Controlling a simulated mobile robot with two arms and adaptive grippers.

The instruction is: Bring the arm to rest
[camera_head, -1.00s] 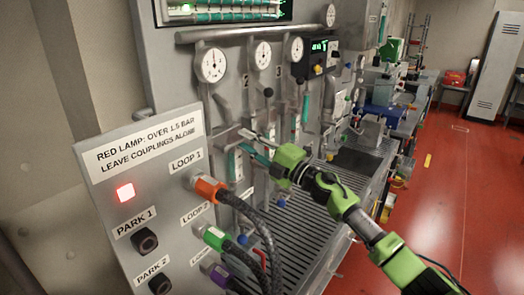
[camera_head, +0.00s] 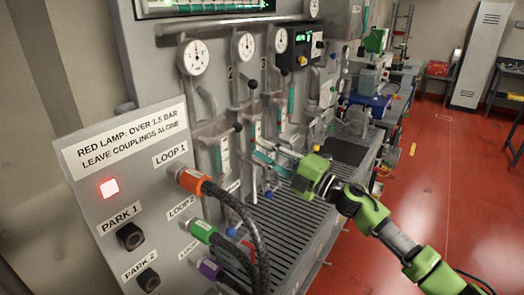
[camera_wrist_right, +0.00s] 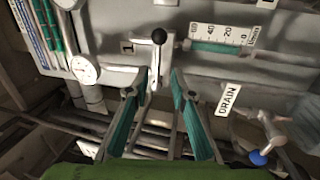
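My right arm comes in from the lower right in the head view. Its green right gripper (camera_head: 262,156) points left towards the bench's wall of gauges and valves. In the right wrist view the gripper's two teal-padded fingers (camera_wrist_right: 160,80) stand apart with nothing held between them. A lever with a black ball knob (camera_wrist_right: 158,37) shows beyond the fingertips, in line with the gap. I cannot tell the exact distance to it. My left gripper is in neither view.
A front panel with a lit red lamp (camera_head: 109,188) carries orange (camera_head: 191,181), green (camera_head: 203,230) and purple (camera_head: 209,268) couplings with dark hoses. A slatted tray (camera_head: 300,215) lies below my arm. A DRAIN label (camera_wrist_right: 228,99) and blue-knobbed tap (camera_wrist_right: 262,157) are right of the fingers. Red floor is open at right.

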